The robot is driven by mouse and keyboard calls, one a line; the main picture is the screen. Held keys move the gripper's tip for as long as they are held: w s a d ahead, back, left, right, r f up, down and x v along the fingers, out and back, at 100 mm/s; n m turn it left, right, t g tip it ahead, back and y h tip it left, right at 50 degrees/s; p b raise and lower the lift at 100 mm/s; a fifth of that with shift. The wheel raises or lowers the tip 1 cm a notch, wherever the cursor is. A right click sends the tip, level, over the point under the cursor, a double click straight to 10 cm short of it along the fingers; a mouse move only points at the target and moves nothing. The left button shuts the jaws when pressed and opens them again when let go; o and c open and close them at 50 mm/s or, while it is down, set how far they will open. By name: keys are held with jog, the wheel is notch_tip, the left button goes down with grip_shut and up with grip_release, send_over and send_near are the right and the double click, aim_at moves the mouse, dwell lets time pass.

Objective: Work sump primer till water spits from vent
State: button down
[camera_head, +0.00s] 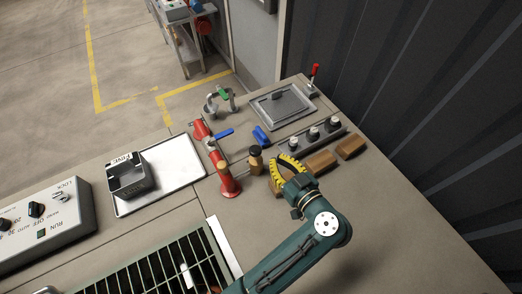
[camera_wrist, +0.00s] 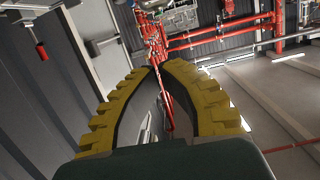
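A red pipe fitting (camera_head: 229,184) stands on the bench, its red pipe running toward the back left. A blue lever (camera_head: 224,133) sits on this line. A small brown post with a dark knob (camera_head: 255,160) stands just right of the fitting. A red-handled lever (camera_head: 314,76) stands at the bench's far right, beside a grey square plate (camera_head: 281,105). I cannot tell which part is the primer or the vent, and I see no water. My gripper (camera_head: 284,163), with yellow ribbed fingers, is right of the knobbed post. In the wrist view its fingertips (camera_wrist: 158,66) come together, with nothing visibly held.
Brown blocks (camera_head: 321,162) lie right of my gripper, before a strip of several pale-topped knobs (camera_head: 314,138). A grey metal bracket with a green part (camera_head: 220,99) stands behind. A tray (camera_head: 185,169) holds a dark bin (camera_head: 127,184). A control box (camera_head: 45,222) and grate (camera_head: 155,273) are at left.

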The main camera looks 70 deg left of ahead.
send_over(260, 151)
notch_tip(260, 151, down, 2)
jog(key=shift+a+f, duration=0.1)
notch_tip(260, 151, down, 3)
jog(key=shift+r, duration=0.15)
jog(key=shift+f, duration=0.45)
jog(key=shift+f, duration=0.1)
